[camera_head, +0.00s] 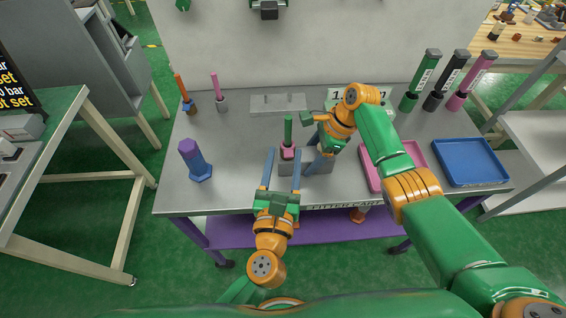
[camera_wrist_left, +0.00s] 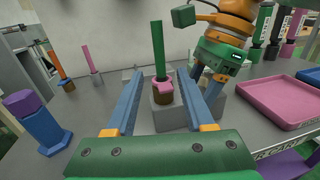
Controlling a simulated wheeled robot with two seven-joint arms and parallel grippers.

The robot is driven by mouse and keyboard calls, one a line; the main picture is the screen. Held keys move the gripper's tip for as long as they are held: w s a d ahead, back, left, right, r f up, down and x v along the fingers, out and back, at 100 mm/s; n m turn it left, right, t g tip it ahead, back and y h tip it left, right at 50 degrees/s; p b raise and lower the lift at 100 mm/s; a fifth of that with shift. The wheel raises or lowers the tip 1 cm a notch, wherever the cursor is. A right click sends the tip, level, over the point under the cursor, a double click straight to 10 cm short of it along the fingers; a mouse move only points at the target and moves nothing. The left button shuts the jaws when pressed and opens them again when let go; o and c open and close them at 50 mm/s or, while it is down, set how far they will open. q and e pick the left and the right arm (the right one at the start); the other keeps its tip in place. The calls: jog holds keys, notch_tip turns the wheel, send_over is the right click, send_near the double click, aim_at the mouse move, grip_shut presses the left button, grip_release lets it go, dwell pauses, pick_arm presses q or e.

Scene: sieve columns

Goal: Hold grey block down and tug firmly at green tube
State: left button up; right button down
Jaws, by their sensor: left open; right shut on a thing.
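The green tube (camera_head: 288,129) stands upright in a pink collar (camera_head: 288,152) on the grey block. In the left wrist view the tube (camera_wrist_left: 158,50) rises above a brown and pink fitting on the grey block (camera_wrist_left: 170,120). My left gripper (camera_head: 283,152) is open, with its blue fingers apart on either side of the tube's line and no contact visible. My right gripper (camera_head: 319,165) comes from above and is shut on the right part of the grey block. Its fingers partly hide the block.
A blue hexagonal post with a purple top (camera_head: 195,160) stands at left. Orange (camera_head: 180,88) and pink (camera_head: 215,88) rods stand behind it. A clear rack (camera_head: 278,103) lies at the back. Pink (camera_head: 372,178) and blue (camera_head: 470,162) trays and several tall columns are at right.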

jog(key=shift+c, duration=0.2)
grip_release()
pick_arm(q)
jog(key=shift+s+a, duration=0.25)
jog(key=shift+s, duration=1)
